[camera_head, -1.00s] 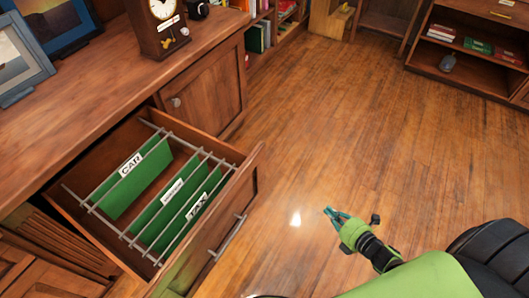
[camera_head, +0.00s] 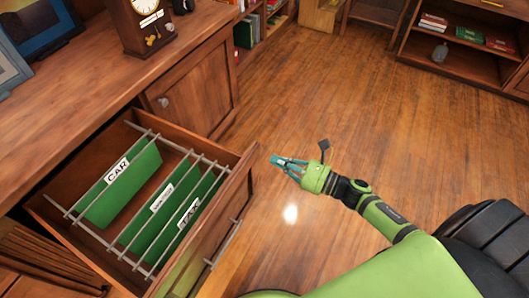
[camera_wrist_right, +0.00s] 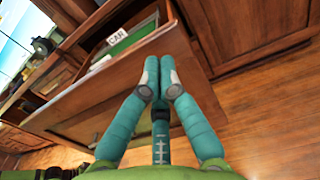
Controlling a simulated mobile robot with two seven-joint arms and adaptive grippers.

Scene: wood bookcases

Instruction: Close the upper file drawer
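The upper file drawer (camera_head: 205,218) is pulled open from the wooden cabinet. It holds green hanging folders (camera_head: 122,188) with white labels such as CAR and TAX, on metal rails. Its front carries a metal bar handle (camera_head: 222,243). My right gripper (camera_head: 276,160) is just right of the far end of the drawer front, with a small gap visible in the head view. In the right wrist view its teal fingers (camera_wrist_right: 159,75) are together and empty, pointing at the drawer front (camera_wrist_right: 190,48). I cannot tell whether they touch it. My left gripper is not in view.
The cabinet top bears a clock (camera_head: 146,22) and picture frames (camera_head: 40,32). A closed cabinet door (camera_head: 195,95) is beyond the drawer. The wooden floor (camera_head: 330,100) on the right is clear. A low bookcase (camera_head: 455,55) stands at the far right.

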